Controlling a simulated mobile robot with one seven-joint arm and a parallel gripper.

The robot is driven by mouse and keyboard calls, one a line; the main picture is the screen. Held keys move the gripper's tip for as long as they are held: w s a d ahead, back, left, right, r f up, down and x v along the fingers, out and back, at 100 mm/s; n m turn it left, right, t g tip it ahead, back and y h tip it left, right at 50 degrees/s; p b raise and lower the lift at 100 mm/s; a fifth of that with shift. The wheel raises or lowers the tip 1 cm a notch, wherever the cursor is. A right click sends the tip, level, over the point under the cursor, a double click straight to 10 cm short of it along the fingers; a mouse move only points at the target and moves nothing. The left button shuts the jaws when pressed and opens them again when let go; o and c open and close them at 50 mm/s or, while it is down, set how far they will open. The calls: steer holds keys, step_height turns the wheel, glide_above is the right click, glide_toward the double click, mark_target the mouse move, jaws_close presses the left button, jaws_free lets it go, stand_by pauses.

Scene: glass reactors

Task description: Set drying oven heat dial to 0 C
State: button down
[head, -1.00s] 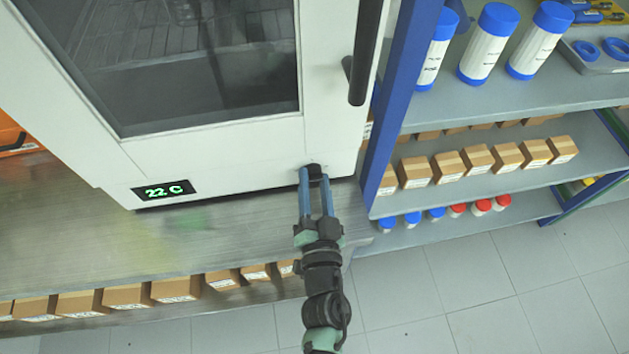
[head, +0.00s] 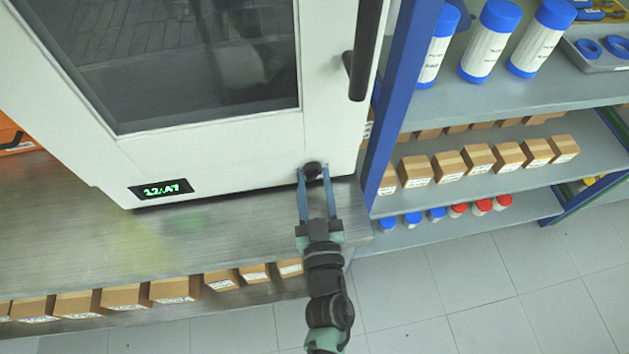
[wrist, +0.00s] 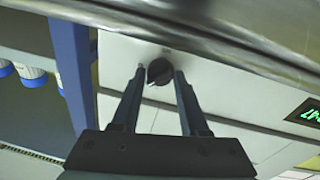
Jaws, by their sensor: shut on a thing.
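The white drying oven (head: 230,150) stands on a metal bench, with its windowed door shut. The black round heat dial (head: 312,169) is on the lower right of the oven's front. My gripper (head: 316,178) reaches up to it, one blue finger on each side, and is shut on the dial. In the wrist view the dial (wrist: 159,71) sits between the fingertips, with a light pointer mark on it. The display (wrist: 308,114) is cut off at the right edge there.
The oven's dark vertical door handle (head: 364,50) is above the dial. A blue-framed shelf (head: 405,90) with white bottles and small boxes stands close on the right. More boxes (head: 125,297) sit under the bench. The floor in front is clear.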

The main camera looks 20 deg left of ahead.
steer(key=n, duration=0.5)
steer(key=shift+f+y+b, duration=0.1)
steer(key=shift+y+b, duration=0.2)
steer(key=shift+b, duration=0.1)
steer(key=n, duration=0.5)
steer(key=shift+y+b, duration=0.35)
steer(key=shift+y, duration=0.05)
steer(key=shift+n, duration=0.3)
steer(key=shift+c, duration=2.2)
jaws_free()
steer(key=shift+d, duration=0.1)
steer(key=b+v, duration=0.2)
steer(key=v, duration=1)
steer(key=shift+s+d, duration=0.25)
steer(key=shift+s, duration=0.1)
